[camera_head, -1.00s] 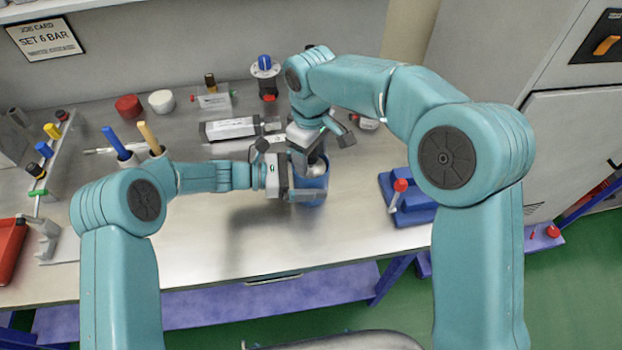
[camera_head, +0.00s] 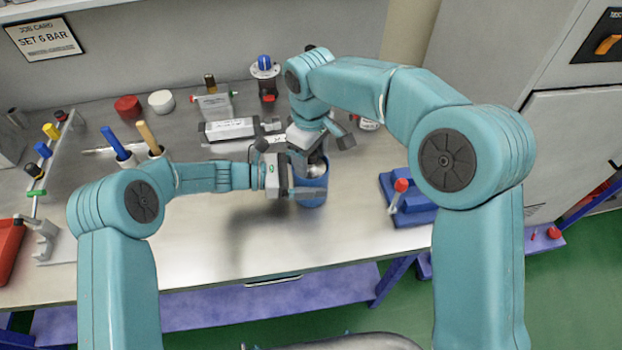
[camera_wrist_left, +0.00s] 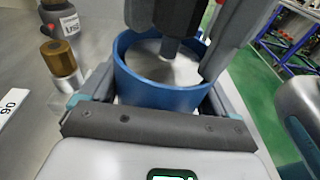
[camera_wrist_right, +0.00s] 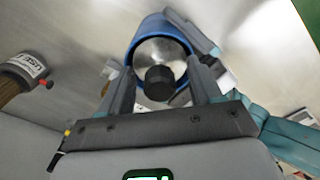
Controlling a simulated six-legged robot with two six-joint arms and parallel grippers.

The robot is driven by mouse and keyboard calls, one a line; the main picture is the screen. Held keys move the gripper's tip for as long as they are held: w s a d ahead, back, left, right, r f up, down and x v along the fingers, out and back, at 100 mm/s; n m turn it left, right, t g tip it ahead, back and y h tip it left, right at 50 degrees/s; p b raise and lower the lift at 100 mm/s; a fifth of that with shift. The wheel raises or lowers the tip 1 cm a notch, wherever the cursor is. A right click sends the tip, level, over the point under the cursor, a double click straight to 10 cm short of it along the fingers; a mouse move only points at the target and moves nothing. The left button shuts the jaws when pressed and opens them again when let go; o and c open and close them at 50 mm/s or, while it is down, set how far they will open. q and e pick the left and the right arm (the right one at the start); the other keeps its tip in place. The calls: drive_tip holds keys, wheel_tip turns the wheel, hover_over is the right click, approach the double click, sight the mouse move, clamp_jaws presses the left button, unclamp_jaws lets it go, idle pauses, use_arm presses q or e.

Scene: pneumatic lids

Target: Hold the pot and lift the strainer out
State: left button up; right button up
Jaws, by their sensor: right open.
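The blue pot (camera_head: 313,192) stands on the bench below my two hands. My left gripper (camera_wrist_left: 160,85) has a finger on either side of the pot and appears closed against its wall; the pot also shows in the left wrist view (camera_wrist_left: 158,94). The metal strainer (camera_wrist_right: 157,52) sits inside the pot, its shiny surface inside the blue rim. A black knob (camera_wrist_right: 159,83) stands out from its middle. My right gripper (camera_wrist_right: 163,85) is open above the pot, with the knob between its fingers. Whether the fingers touch the knob cannot be told.
A blue fixture with a red-knobbed lever (camera_head: 401,187) stands to the right. A grey cylinder (camera_head: 229,129) lies behind the pot. Tool handles (camera_head: 150,138) stand in holders at left. The bench front (camera_head: 220,245) is clear.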

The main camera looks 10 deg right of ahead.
drive_tip(key=shift+s+d+f+b, duration=0.1)
drive_tip(key=shift+s+f+b, duration=0.1)
drive_tip(key=shift+f+b, duration=0.35)
idle(1.3)
drive_tip(key=shift+f, duration=0.15)
drive_tip(key=shift+c, duration=0.2)
drive_tip(key=r+m, duration=0.2)
drive_tip(key=m, duration=0.1)
drive_tip(key=w+r+m, duration=0.1)
drive_tip(key=r+m, duration=0.1)
drive_tip(key=r, duration=0.1)
drive_tip(key=shift+w+m, duration=0.1)
drive_tip(key=shift+m, duration=0.3)
wheel_tip(320, 180, up, 9)
drive_tip(key=s+m, duration=0.1)
drive_tip(key=m, duration=1)
drive_tip(key=f, duration=1.2)
drive_tip(key=shift+a, duration=0.25)
drive_tip(key=shift+s+r, duration=0.1)
drive_tip(key=shift+s, duration=0.05)
drive_tip(key=c, duration=0.4)
clamp_jaws()
